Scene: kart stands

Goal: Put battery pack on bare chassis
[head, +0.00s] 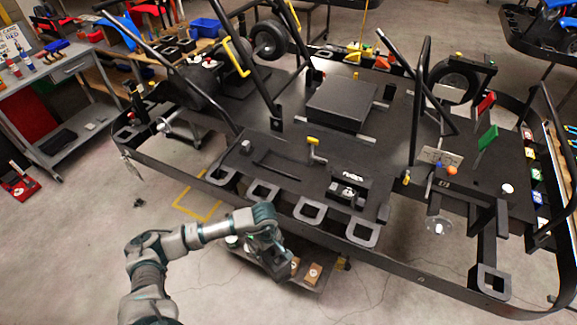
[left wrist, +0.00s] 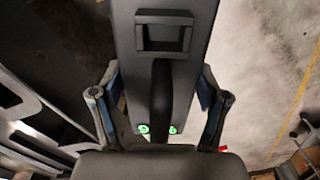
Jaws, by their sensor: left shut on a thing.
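The bare chassis (head: 255,140) is a wide black kart frame with a flat floor and a raised black box in its middle. It fills the centre of the head view. My left gripper (head: 268,250) is low in front of the chassis's near edge, over a low cart. In the left wrist view my left gripper (left wrist: 160,95) has its fingers on both sides of the dark battery pack (left wrist: 160,70), which has a square handle slot and two green lights. The gripper is shut on it. In the head view the pack is largely hard to separate from the dark gripper. My right gripper does not show.
A black rail (head: 330,240) runs around the chassis. Slanted black tubes (head: 265,85) rise from the frame. The low cart (head: 312,275) with small boxes stands below the near edge. A grey workbench (head: 60,75) is at left. Concrete floor at front left is clear.

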